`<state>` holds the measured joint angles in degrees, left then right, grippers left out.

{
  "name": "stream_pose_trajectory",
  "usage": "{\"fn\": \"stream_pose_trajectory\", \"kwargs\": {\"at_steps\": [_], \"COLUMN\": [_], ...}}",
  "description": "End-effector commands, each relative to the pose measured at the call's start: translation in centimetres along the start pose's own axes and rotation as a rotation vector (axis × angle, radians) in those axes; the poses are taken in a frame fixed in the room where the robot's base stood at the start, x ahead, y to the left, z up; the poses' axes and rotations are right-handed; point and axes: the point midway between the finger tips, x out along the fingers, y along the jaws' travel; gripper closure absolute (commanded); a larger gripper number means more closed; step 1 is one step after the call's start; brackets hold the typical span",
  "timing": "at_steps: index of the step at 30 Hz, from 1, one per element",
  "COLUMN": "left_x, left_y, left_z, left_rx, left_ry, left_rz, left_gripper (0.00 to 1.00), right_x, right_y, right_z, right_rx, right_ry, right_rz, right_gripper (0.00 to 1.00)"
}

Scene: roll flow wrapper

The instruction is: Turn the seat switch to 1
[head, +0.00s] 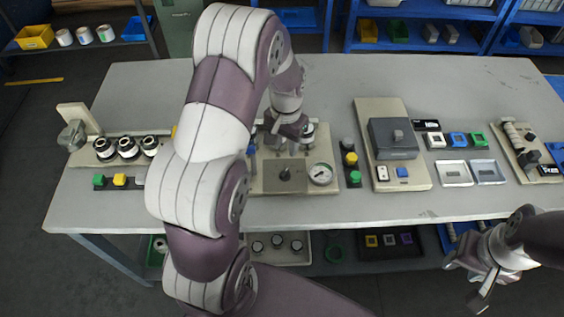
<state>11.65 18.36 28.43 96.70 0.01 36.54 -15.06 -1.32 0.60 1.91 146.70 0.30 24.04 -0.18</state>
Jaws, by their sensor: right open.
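A beige panel (262,187) on the table carries a small dark knob (286,173) and a round white gauge (320,174). No label is readable, so I cannot tell for sure which control is the seat switch. My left gripper (284,145) points down over the back part of this panel, behind the dark knob. Its fingers are small and partly hidden, and I cannot tell whether they touch anything. My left arm covers the panel's left side. My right gripper (468,279) is open and empty, in front of the table's front edge at the right.
A column of black, yellow and green buttons (351,159) stands right of the panel. Further right are a grey box on a beige board (392,140), small coloured blocks (457,139) and two trays (454,174). The table's back right is clear.

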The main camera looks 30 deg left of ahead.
Motion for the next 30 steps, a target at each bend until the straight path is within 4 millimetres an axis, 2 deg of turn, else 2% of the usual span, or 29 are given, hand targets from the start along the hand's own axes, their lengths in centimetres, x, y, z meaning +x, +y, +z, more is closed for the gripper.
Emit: {"fn": "stream_pose_trajectory", "kwargs": {"at_steps": [5,12,15,21,29,30], "left_x": [3.0,9.3,11.0,12.6,12.7,12.7], "left_y": [-0.3,-0.3,-0.3,-0.3,-0.3,-0.3], "left_z": [-0.2,-0.2,-0.3,-0.3,-0.3,-0.3], "left_rx": [0.002,0.002,0.002,0.002,0.002,0.002], "left_ry": [-0.009,-0.006,-0.003,0.0,0.0,0.0], "left_rz": [0.002,0.002,0.001,0.0,0.0,0.0], "left_gripper": [0.61,0.61,0.61,0.61,0.61,0.7], "right_x": [-0.5,-1.4,-1.6,-1.7,-1.7,-1.7], "right_y": [0.0,0.0,0.0,0.0,0.0,0.0], "right_z": [-0.1,-0.2,-0.2,-0.2,-0.2,-0.2], "right_rx": [0.0,0.0,0.0,0.0,0.0,0.0], "right_ry": [0.0,0.0,0.0,0.0,0.0,0.0], "right_rz": [0.0,0.0,0.0,0.0,0.0,0.0], "right_gripper": [0.57,0.57,0.57,0.57,0.57,0.57]}}
